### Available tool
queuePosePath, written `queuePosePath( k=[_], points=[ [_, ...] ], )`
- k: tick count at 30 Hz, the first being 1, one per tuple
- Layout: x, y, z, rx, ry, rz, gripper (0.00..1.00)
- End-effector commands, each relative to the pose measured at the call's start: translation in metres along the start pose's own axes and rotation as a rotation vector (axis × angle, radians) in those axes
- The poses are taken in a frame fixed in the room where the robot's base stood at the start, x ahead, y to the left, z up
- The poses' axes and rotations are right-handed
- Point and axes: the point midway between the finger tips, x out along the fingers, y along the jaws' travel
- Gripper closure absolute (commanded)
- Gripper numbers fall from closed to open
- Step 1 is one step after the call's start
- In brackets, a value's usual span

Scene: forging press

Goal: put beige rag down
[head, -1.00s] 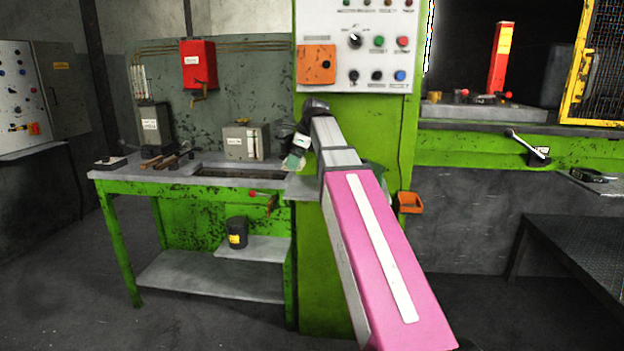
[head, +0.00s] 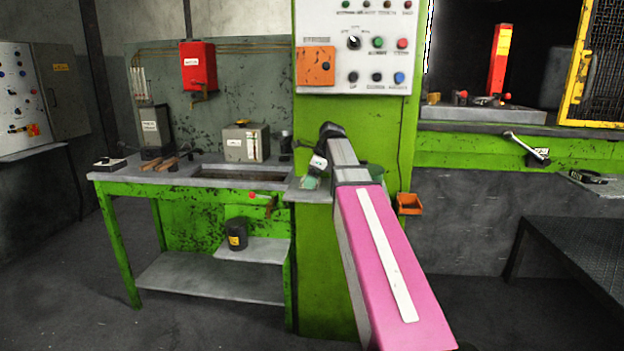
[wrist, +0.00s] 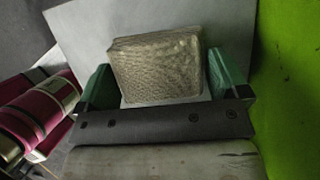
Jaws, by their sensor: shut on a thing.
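The beige rag (wrist: 157,68) is a folded, textured block in the wrist view. It sits between the two green fingers of my gripper (wrist: 162,76), which is shut on it. In the head view my gripper (head: 311,183) is low over the right end of the grey bench top (head: 296,194), beside the green press column. The rag cannot be made out there. In the wrist view a pale grey surface lies beyond the rag. I cannot tell whether the rag touches it.
The green column (head: 316,240) stands close to the right of the bench end. A grey box (head: 238,143) and a dark cylinder (head: 286,141) stand on the bench, left of my gripper. An orange bin (head: 409,204) hangs on the column's right side.

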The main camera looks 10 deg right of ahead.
Motion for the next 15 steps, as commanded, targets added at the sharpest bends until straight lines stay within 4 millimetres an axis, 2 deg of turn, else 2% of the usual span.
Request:
queuePosePath(
  k=[7,8,9,15],
  points=[
    [0.0023,0.0001,-0.0009,0.0,0.0,0.0,0.26],
    [0.0026,0.0,-0.001,0.0,0.0,0.0,0.04],
    [0.0023,0.0,-0.0008,0.0,0.0,0.0,0.0],
    [0.0022,0.0,-0.0008,0.0,0.0,0.0,0.0]
  ],
)
